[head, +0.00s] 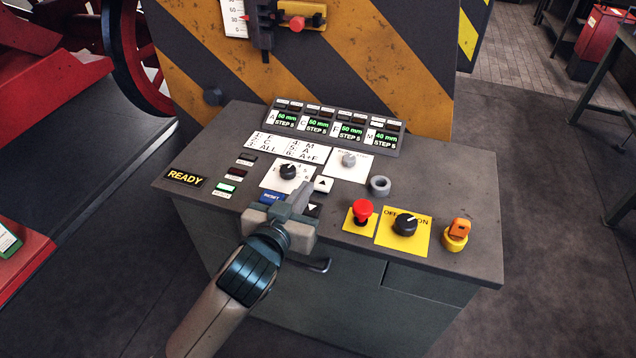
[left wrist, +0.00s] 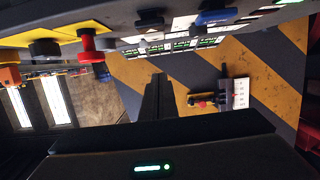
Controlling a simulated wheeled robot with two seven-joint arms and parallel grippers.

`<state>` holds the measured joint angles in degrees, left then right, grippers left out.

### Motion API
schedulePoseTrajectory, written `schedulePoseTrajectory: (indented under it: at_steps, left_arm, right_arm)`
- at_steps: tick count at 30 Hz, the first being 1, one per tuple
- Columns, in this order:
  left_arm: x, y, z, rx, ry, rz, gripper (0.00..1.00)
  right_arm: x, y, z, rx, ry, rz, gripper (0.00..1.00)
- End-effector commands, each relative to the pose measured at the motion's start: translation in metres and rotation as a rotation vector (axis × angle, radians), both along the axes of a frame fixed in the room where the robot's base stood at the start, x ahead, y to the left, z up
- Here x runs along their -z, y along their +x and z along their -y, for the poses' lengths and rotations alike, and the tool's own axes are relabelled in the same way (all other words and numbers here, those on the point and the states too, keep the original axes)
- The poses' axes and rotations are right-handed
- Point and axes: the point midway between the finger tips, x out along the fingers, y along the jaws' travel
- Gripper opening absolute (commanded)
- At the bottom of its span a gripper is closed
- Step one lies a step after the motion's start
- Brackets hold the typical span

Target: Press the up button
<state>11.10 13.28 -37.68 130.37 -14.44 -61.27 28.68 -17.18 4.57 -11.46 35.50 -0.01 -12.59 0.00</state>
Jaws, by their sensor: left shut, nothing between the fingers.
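The up button (head: 322,184) is a white square with a black up triangle on the sloping top of the grey console. Below it is the down button (head: 314,209), partly hidden by my left gripper. My left gripper (head: 303,192) is shut and empty. Its fingertips are just left of the up button in the head view; I cannot tell whether they touch it. In the left wrist view the shut fingers (left wrist: 158,97) point toward the striped panel, and the console appears upside down along the top. My right gripper is not in view.
The console (head: 470,190) also carries a blue reset button (head: 271,197), a selector knob (head: 288,171), a grey ring (head: 380,185), a red mushroom button (head: 363,210), a black off/on knob (head: 405,224) and an orange key switch (head: 457,231). A display strip (head: 337,126) stands behind them.

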Motion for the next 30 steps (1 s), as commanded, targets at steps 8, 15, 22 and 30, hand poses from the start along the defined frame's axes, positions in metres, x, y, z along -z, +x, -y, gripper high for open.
schedulePoseTrajectory:
  at_steps: [8,15,22,30]
  left_arm:
    - [0.005,0.029,0.009,0.000,0.002,0.001,0.00]
    - [0.015,0.065,0.021,0.000,0.002,0.000,0.00]
    - [0.033,0.087,0.028,-0.001,0.003,-0.004,0.00]
    - [0.060,0.087,0.028,0.000,0.002,-0.003,0.00]
  right_arm:
    - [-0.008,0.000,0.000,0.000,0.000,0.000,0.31]
    - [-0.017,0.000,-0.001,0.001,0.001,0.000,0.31]
    - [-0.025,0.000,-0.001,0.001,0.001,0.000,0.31]
    - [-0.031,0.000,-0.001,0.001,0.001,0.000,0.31]
